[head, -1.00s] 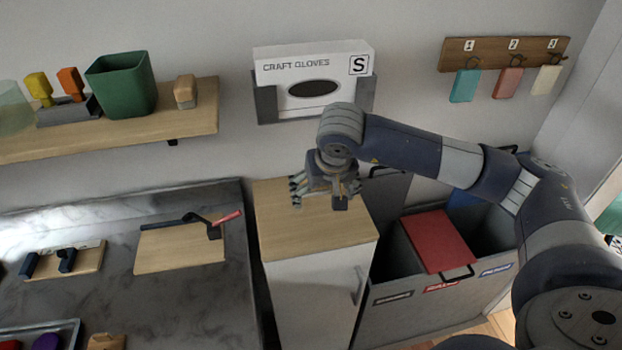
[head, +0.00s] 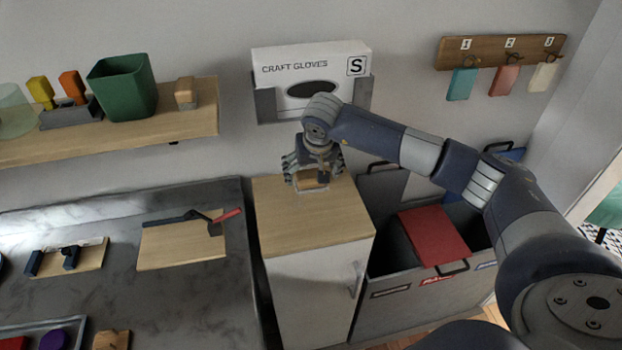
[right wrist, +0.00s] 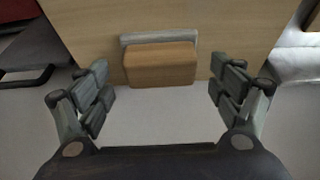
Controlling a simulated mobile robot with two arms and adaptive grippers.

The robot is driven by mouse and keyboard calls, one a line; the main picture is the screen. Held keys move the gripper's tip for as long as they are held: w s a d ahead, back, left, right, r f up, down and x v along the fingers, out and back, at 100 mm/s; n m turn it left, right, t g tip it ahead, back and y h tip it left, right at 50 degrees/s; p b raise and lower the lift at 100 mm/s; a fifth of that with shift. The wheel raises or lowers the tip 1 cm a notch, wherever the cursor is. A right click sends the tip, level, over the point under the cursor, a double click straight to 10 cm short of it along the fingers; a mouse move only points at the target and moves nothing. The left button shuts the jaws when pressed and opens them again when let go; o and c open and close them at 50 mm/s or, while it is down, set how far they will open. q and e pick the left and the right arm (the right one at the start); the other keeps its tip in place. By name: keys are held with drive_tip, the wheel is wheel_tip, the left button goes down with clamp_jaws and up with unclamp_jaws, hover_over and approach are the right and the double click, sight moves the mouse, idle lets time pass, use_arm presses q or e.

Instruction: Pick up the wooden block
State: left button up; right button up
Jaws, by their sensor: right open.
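A wooden block (head: 314,183) with a grey part along one side sits on the cabinet top, partly hidden under my right gripper (head: 313,174) in the head view. In the right wrist view the block (right wrist: 160,66) lies ahead, between the lines of the two open fingers (right wrist: 164,94). The fingers stand apart on either side with gaps to the block. Nothing is held. My left gripper is in neither view.
The cabinet top (head: 312,225) is otherwise clear. A glove box (head: 312,75) hangs on the wall behind my right gripper. A grey bin with a red lid (head: 434,236) stands at its right. Another small block (head: 185,93) and a green cup (head: 122,88) are on the shelf.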

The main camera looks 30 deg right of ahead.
drive_tip(key=shift+w+f, duration=0.1)
drive_tip(key=c, duration=1.1)
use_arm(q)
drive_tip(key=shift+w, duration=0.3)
use_arm(e)
drive_tip(key=shift+c, duration=0.7)
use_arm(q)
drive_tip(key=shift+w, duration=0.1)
use_arm(e)
drive_tip(key=shift+s, duration=0.2)
drive_tip(key=shift+s+a+r, duration=0.15)
drive_tip(key=shift+s+r, duration=0.15)
drive_tip(key=shift+r, duration=0.2)
drive_tip(key=s+a+r+b, duration=0.3)
drive_tip(key=s+r, duration=0.4)
drive_tip(key=s, duration=0.5)
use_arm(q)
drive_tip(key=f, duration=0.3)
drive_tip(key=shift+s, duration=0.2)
use_arm(e)
drive_tip(key=s+a+f+n+y, duration=0.1)
drive_tip(key=s+a+f+n, duration=0.1)
drive_tip(key=a, duration=0.5)
drive_tip(key=shift+s+a+f+n, duration=0.25)
drive_tip(key=shift+f+n, duration=0.15)
drive_tip(key=shift+n, duration=0.1)
